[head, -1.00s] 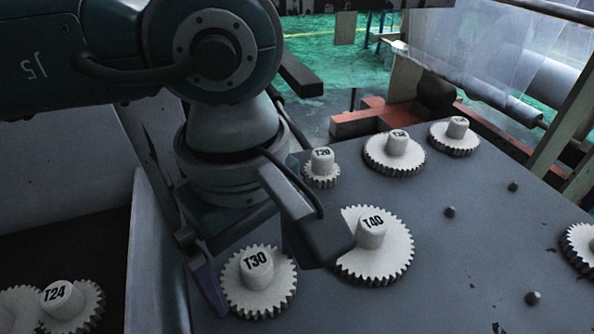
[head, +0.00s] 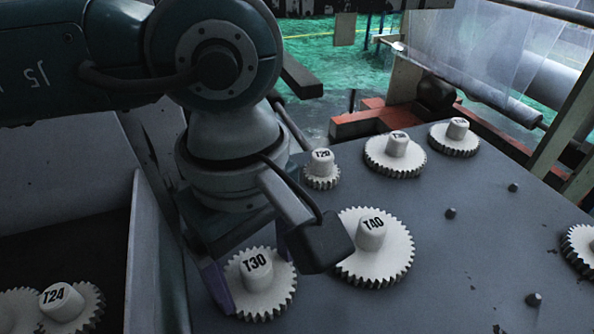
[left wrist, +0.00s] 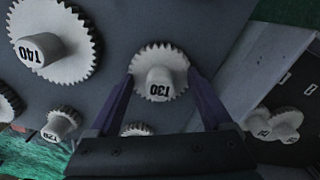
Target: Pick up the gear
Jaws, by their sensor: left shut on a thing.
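The white T30 gear (head: 262,295) is at the front of the grey table, with a raised hub marked T30. My left gripper (head: 254,272) is over it, with a purple finger against its left side; the other finger is largely hidden in the head view. In the left wrist view the gripper (left wrist: 160,78) has one finger on each side of the T30 gear (left wrist: 160,62), shut on its toothed rim. Whether the gear is clear of the surface I cannot tell. My right gripper is not in view.
The larger T40 gear (head: 385,253) stands close on the right. The small T20 gear (head: 322,180) and two more gears (head: 395,160) (head: 457,140) are behind. A bin at left holds the T24 gear (head: 72,306). Small pegs (head: 450,213) stand on the table (head: 430,290).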

